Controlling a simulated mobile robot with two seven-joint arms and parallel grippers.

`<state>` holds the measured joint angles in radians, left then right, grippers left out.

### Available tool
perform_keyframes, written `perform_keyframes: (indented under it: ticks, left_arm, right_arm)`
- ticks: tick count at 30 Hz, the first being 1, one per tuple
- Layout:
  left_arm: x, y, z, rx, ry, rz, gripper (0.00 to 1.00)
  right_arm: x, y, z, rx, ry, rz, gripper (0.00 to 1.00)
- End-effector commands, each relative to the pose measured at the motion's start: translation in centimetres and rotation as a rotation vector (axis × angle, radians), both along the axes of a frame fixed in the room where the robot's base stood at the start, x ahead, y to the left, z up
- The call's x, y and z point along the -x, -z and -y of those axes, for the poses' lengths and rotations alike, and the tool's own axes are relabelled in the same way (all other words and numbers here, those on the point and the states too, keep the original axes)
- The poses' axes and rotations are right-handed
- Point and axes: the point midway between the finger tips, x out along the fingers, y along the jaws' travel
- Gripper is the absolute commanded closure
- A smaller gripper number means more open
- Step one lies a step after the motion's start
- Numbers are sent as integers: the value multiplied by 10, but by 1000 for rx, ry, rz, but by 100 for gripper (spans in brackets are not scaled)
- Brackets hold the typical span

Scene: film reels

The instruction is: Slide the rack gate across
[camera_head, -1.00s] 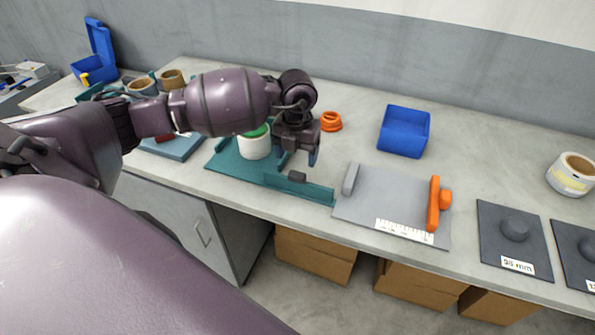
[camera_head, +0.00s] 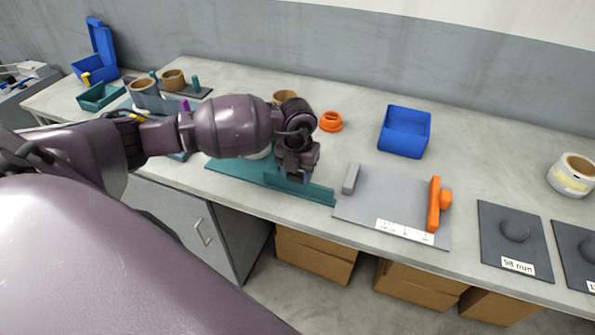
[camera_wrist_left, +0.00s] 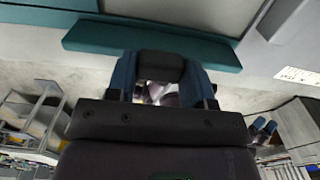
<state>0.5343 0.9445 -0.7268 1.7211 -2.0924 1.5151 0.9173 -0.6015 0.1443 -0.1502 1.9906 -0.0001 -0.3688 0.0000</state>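The teal rack (camera_head: 228,168) lies near the front edge of the bench, with its upright gate bar (camera_head: 312,192) along the front side. The gate's teal bar (camera_wrist_left: 105,38) runs across the top of the left wrist view, with a dark block-shaped knob (camera_wrist_left: 161,68) on it. My left gripper (camera_head: 297,174) is down at the gate and hides the knob in the head view. In the wrist view its two blue fingers sit on either side of the knob with no clear gap, shut on it.
A grey plate (camera_head: 375,208) with an orange slider (camera_head: 434,205) lies right of the rack. A blue bin (camera_head: 404,131) and an orange ring (camera_head: 331,122) stand behind. My left arm mostly hides the white jar on the rack. Brown rings stand at the left.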

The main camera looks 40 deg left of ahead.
Motion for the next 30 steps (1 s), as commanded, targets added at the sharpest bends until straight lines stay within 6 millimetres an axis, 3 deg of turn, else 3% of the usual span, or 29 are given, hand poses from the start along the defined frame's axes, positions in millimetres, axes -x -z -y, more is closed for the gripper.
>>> perform_keyframes:
  ticks: [1, 8, 14, 20, 30]
  left_arm:
    - [0, 0, 0, 0, 0, 0, 60]
    - [0, 0, 0, 0, 0, 0, 95]
    - [2, 0, -8, -1, -1, 0, 95]
    - [11, 0, -44, -4, -4, -2, 95]
    - [31, 0, -129, -5, -4, -2, 95]
  right_arm:
    - [0, 0, 0, 0, 0, 0, 26]
    - [0, 0, 0, 0, 0, 0, 26]
    - [0, 0, 0, 0, 0, 0, 26]
    - [0, 1, 0, 0, 0, 0, 26]
    - [0, 7, -1, -2, 1, -3, 26]
